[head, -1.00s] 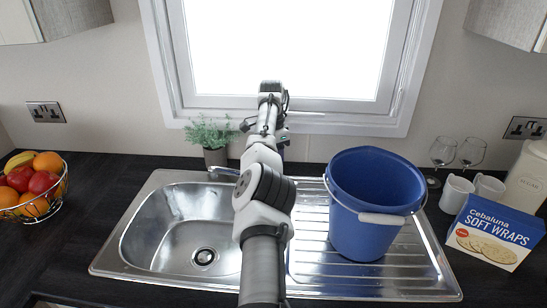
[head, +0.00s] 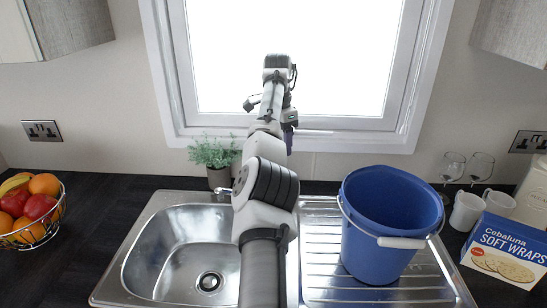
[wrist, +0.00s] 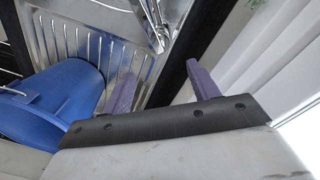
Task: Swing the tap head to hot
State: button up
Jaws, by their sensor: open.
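The tap (head: 222,191) is a chrome spout at the back edge of the sink, largely hidden behind my arm in the head view. In the wrist view its chrome body (wrist: 157,32) shows at the top, beyond my fingertips and apart from them. Its head and any hot marking are too small to make out. My gripper (wrist: 163,80) is open and empty, with two purple fingers spread wide. In the head view my gripper (head: 289,135) is up in front of the window, above and to the right of the tap.
A blue bucket (head: 372,250) stands on the drainer, right of my arm, and lies left of my fingers in the wrist view. A potted plant (head: 217,160) stands behind the sink. The window frame (head: 330,140) is close behind my gripper. The sink basin (head: 165,255) is empty.

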jog(key=shift+r, duration=1.05)
